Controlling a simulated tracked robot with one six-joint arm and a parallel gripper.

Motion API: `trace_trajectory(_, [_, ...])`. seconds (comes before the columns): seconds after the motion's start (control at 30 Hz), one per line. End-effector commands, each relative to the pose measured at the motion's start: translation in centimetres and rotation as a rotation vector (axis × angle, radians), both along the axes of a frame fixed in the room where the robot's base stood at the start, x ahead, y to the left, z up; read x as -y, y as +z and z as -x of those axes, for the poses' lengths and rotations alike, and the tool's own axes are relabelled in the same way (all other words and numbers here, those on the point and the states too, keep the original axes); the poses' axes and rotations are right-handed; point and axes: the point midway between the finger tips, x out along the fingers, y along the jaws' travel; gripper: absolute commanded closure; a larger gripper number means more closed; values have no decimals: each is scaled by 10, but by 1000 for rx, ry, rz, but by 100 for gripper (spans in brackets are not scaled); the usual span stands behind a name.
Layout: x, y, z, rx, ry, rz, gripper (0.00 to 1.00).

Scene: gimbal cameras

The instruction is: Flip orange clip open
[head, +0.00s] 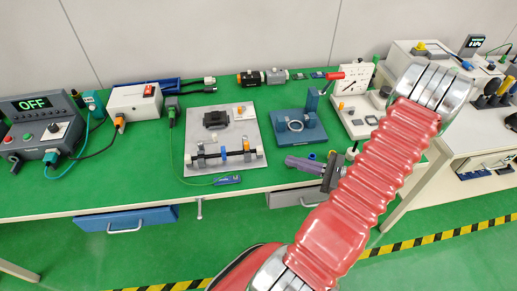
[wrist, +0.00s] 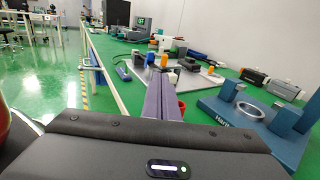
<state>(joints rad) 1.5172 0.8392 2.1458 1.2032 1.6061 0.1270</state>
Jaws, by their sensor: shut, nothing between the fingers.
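A small orange clip (head: 247,143) sits at the right part of the black bar on the grey board (head: 211,177). A blue clip (head: 223,153) is on the same bar, left of it. My gripper (head: 288,161) is right of the board, apart from the orange clip, with its purple-grey fingers pointing left toward the board. In the wrist view, the fingers (wrist: 160,72) are together and empty. An orange piece (wrist: 164,60), seemingly the clip, shows just beyond their tips, and the blue clip (wrist: 149,58) is beside it. The clip's hinge position is too small to tell.
A blue fixture with a ring (head: 298,130) stands behind my gripper; it is close at right in the wrist view (wrist: 245,118). A black block (head: 216,119) is on the board's back part. A blue pen-like tool (head: 227,180) lies near the green table's front edge.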

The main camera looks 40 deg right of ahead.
Motion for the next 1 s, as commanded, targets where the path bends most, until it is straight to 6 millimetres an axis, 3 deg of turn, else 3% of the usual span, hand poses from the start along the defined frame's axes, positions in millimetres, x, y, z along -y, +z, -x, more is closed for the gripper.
trace_trajectory(0.13, [9, -5, 6, 12, -43, -26, 100])
trace_trajectory(0.57, [7, -5, 3, 12, -41, -26, 100])
trace_trajectory(1.0, [-12, -5, -41, 11, -37, -26, 100])
